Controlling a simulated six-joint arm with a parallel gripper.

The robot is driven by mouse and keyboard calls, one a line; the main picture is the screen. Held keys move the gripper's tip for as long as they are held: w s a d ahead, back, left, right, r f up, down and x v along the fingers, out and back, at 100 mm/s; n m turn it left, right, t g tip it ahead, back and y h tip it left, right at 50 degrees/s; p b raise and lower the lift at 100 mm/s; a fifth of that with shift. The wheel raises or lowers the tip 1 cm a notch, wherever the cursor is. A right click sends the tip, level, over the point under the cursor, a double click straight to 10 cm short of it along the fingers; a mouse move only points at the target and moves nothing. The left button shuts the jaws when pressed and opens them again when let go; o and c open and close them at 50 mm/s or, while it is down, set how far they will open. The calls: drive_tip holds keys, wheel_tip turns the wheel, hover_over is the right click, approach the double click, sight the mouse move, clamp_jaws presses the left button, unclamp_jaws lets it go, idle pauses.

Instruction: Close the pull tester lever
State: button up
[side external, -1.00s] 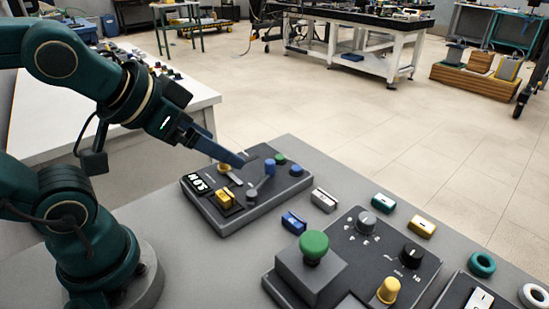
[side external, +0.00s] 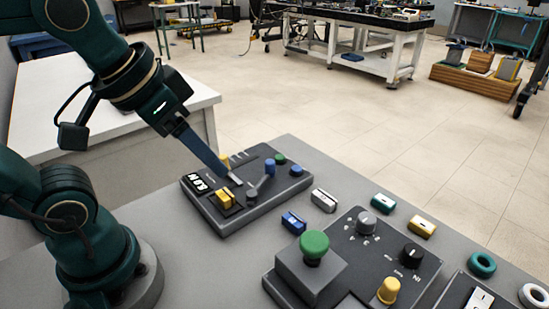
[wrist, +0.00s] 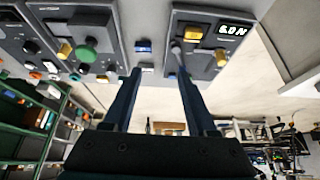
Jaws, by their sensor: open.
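The pull tester (side external: 232,222) is a dark grey box with a small lit display (side external: 198,184). A yellow block (side external: 226,198) sits on its near left part. Its lever (side external: 262,183) slants up from a round grey pivot to a blue knob (side external: 270,167). My gripper (side external: 228,178) points down over the tester, with its fingers left of the lever and apart from the knob. In the wrist view my gripper (wrist: 159,72) is open with nothing between the fingers. The tester (wrist: 208,68) also shows there, partly behind the right finger; I cannot tell whether that finger touches the lever.
A blue block (side external: 294,222) and a grey-white block (side external: 324,200) lie right of the tester. A panel with a green mushroom button (side external: 314,246), knobs and a yellow cap (side external: 388,290) stands nearer. Teal (side external: 383,203) and yellow (side external: 422,228) blocks lie beyond it.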

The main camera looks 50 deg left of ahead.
drive_tip(key=w+a+r+g, duration=0.1)
drive_tip(key=w+r, duration=0.2)
drive_tip(key=w, duration=0.3)
drive_tip(key=n+g, duration=0.2)
drive_tip(key=g, duration=0.3)
hover_over(270, 161)
wheel_tip(270, 161, down, 12)
drive_tip(key=shift+f, duration=2.6)
clamp_jaws()
drive_tip(key=shift+r, duration=0.1)
